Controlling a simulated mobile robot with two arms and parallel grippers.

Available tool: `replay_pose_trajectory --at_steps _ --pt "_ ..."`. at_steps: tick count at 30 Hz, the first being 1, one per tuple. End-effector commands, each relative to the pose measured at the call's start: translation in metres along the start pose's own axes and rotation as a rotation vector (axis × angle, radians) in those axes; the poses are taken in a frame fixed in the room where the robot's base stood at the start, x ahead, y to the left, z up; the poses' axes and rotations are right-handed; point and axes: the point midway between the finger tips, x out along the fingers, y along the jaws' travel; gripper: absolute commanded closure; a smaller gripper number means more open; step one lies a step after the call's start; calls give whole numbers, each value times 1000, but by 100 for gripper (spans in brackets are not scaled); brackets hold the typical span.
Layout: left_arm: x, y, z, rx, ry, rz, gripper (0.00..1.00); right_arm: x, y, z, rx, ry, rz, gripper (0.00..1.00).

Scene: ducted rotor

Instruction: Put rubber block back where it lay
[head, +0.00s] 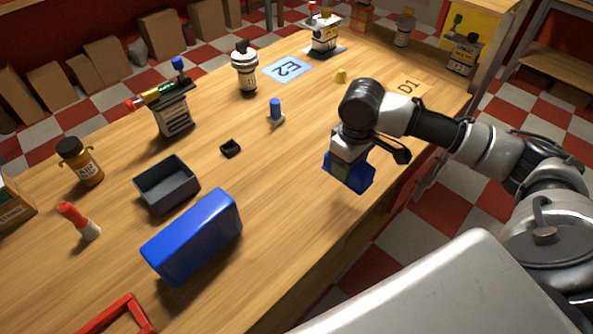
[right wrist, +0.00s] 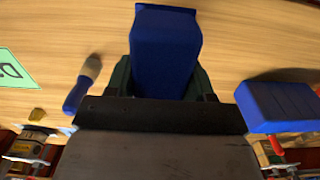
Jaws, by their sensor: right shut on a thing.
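A blue block, seemingly the rubber block (head: 347,175), is in my right gripper (head: 350,152) near the right edge of the wooden table. In the right wrist view the block (right wrist: 166,45) sits between the two dark fingers of that gripper (right wrist: 164,82), which are shut on it. Whether its underside touches the table cannot be told. A larger blue box (head: 195,238) lies on the table to the left, apart from the gripper; it also shows in the right wrist view (right wrist: 280,105). My left gripper is not in view.
Bare table surrounds the peg and the held block.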

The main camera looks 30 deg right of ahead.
Motion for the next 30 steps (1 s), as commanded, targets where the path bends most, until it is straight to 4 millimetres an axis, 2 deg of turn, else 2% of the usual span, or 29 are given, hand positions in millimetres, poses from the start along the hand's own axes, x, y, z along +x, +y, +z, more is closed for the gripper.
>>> replay_pose_trajectory --at_steps 7,12,15,20,27,30 --pt "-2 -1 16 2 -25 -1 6 32 -17 -54 -2 2 -4 73" --pt "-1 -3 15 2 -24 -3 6 52 -26 -87 -2 1 -1 73" --pt "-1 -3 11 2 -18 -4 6 60 -29 -99 -1 2 -1 73" --pt "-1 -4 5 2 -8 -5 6 69 -30 -104 -1 -1 0 73" --pt "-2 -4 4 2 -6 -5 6 101 -30 -104 -1 0 1 73" --pt "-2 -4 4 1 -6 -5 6 104 -30 -104 -1 1 1 73"
